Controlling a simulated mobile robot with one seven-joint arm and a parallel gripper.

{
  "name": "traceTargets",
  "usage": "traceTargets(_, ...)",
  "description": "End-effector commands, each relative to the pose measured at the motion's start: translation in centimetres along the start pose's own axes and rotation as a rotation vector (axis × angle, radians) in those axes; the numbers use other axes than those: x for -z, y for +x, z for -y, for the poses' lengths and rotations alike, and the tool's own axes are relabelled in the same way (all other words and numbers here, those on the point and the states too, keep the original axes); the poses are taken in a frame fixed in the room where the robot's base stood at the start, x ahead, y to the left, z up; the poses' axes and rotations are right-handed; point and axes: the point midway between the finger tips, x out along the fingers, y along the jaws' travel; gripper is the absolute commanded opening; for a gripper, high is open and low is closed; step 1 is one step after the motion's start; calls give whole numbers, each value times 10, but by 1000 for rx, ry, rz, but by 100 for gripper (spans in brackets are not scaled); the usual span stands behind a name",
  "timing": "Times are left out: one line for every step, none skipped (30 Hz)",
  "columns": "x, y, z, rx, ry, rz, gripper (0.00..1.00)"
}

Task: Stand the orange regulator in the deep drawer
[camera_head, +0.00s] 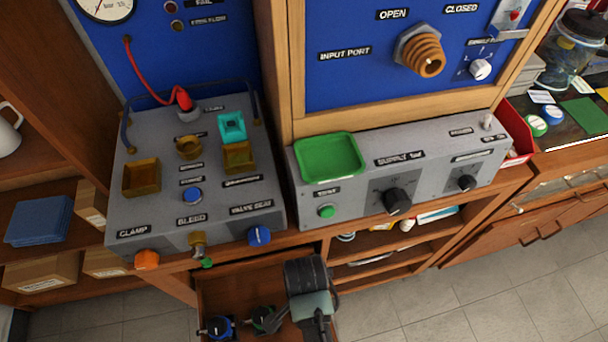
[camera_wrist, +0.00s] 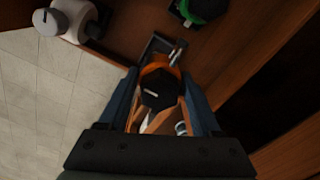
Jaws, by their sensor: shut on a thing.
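The orange regulator (camera_wrist: 160,88) shows in the wrist view as a dark faceted top with an orange rim behind it. It sits between the two blue fingers of my gripper (camera_wrist: 163,98), which is shut on it. The deep drawer (camera_head: 237,288) is pulled open below the bench in the head view. My arm reaches down over its right part and hides the orange regulator there. How far the regulator is above the drawer floor, I cannot tell.
A blue-topped regulator (camera_head: 218,327) and a green-topped regulator (camera_head: 262,318) are in the drawer, left of my arm. The green one also shows at the top of the wrist view (camera_wrist: 205,9). The grey bench unit (camera_head: 215,222) overhangs the drawer's back.

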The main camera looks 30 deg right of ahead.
Motion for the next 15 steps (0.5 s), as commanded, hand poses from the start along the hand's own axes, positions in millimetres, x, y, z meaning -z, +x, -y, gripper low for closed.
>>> traceTargets(1,5,1,3,-1,-2,0)
traceTargets(1,7,1,3,-1,-2,0)
traceTargets(1,10,1,2,-1,-2,0)
traceTargets(1,12,1,2,-1,-2,0)
traceTargets(1,16,1,2,-2,-2,0)
traceTargets(0,22,1,1,-2,-1,0)
traceTargets(0,27,1,1,-2,-1,0)
traceTargets(1,31,1,1,-2,-1,0)
traceTargets(1,36,1,1,-2,-1,0)
traceTargets(1,40,2,2,-2,-2,0)
traceTargets(1,42,2,3,-2,-2,0)
traceTargets(1,45,2,3,-3,-2,0)
traceTargets(1,46,2,3,-3,-2,0)
traceTargets(1,46,2,4,-3,-3,0)
traceTargets(1,46,2,4,-3,-3,0)
